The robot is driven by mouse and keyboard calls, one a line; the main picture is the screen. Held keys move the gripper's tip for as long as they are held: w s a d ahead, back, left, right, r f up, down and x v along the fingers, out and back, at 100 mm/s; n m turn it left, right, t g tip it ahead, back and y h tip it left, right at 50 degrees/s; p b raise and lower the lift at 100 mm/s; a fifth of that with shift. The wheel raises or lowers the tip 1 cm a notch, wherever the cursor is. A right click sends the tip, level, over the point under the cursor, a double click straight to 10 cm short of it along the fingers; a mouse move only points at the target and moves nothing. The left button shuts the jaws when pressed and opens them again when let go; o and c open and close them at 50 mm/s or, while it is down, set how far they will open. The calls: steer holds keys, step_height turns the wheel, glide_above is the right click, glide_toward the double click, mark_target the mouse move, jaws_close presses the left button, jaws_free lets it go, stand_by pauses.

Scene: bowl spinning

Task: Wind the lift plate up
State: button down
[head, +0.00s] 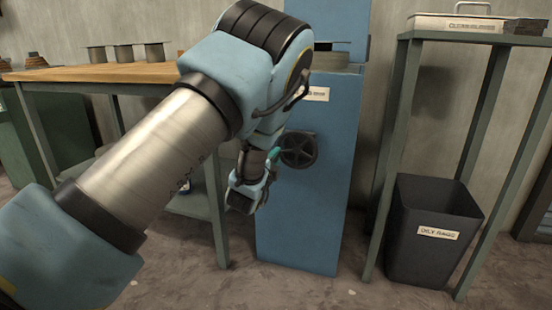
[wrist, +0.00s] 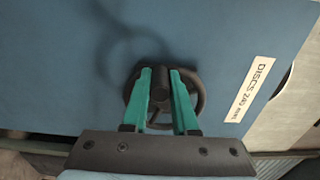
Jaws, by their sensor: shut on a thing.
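A dark handwheel (head: 299,150) with spokes sits on the front of the blue cabinet (head: 310,215). In the wrist view the handwheel (wrist: 198,92) lies between and behind the teal fingers of my gripper (wrist: 164,75). The gripper is shut on the handwheel, with the fingertips on either side of a dark part near its middle; I cannot tell whether that is the hub or a knob. In the head view my gripper (head: 274,154) reaches the wheel's left side. A grey round edge (head: 330,62) shows in the cabinet's top opening, partly hidden by my arm; I cannot tell whether it is the lift plate.
A label (wrist: 248,88) reading "DISCS 240" is on the cabinet front. A wooden-topped bench (head: 120,73) with several metal cylinders stands at the left. A green-grey stand (head: 470,38) and a dark bin (head: 430,262) are at the right. Floor in front of the cabinet is clear.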

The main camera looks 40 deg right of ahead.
stand_by(0.4)
steer(key=c, duration=0.7)
jaws_free()
steer(key=p+v, duration=0.2)
steer(key=v, duration=0.8)
steer(key=shift+s+a, duration=0.2)
steer(key=shift+a, duration=0.15)
